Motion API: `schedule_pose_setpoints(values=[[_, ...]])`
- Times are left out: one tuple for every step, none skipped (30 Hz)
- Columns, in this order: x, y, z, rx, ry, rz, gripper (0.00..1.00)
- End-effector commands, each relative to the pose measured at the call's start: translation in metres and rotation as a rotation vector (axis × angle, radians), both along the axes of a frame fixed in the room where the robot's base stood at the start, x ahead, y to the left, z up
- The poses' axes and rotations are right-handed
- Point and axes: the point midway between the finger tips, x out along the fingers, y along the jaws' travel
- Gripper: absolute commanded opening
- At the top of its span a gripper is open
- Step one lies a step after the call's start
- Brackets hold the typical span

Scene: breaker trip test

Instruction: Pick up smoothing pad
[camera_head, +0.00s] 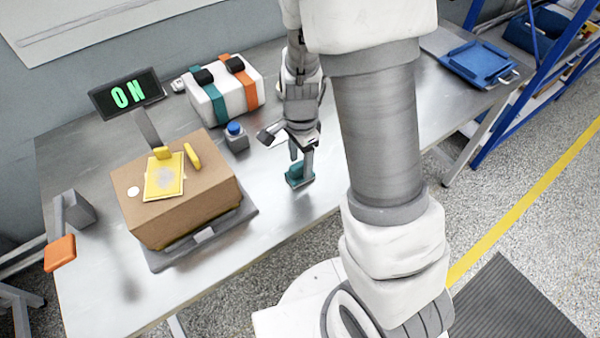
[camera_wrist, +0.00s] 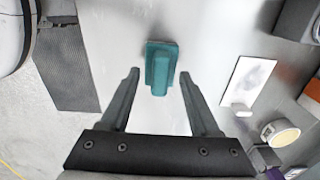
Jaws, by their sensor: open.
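The smoothing pad appears to be the teal block with a raised grip (camera_head: 299,176), standing on the metal table near its front edge. In the wrist view the teal pad (camera_wrist: 160,66) lies ahead, centred between my fingers. My gripper (camera_head: 301,157) is above the pad with its fingers pointing down. In the wrist view my gripper (camera_wrist: 160,75) is open and empty, one finger on each side of the pad's line. The fingers do not appear to touch the pad.
A cardboard box (camera_head: 185,215) with a yellow card (camera_head: 164,180) stands left on a scale. A white card (camera_wrist: 246,82) lies beside the pad.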

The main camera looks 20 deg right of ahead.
Motion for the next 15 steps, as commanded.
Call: schedule_pose_setpoints(values=[[-0.0001,0.0005,-0.0096,0.000,0.002,0.001,0.62],[0.0000,0.0006,-0.0125,0.001,0.001,0.001,0.62],[-0.0001,0.0007,-0.0155,0.001,0.001,0.001,0.62],[-0.0001,0.0006,-0.0170,0.001,0.001,0.001,0.62],[-0.0001,0.0006,-0.0179,0.001,0.001,0.001,0.62],[0.0001,0.0006,-0.0183,0.001,0.000,0.001,0.62],[0.0002,0.0006,-0.0183,0.001,-0.001,0.001,0.62],[0.0003,0.0006,-0.0181,0.001,-0.001,0.001,0.62],[0.0003,0.0007,-0.0178,0.001,-0.001,0.001,0.62],[0.0003,0.0007,-0.0177,0.001,-0.001,0.001,0.62],[0.0003,0.0007,-0.0177,0.001,-0.001,0.001,0.62],[0.0003,0.0007,-0.0177,0.001,-0.001,0.001,0.61],[0.0004,0.0007,-0.0176,0.000,-0.001,0.001,0.55],[0.0003,0.0007,-0.0176,0.000,-0.001,0.001,0.50],[0.0003,0.0007,-0.0176,0.000,-0.001,0.001,0.43]])
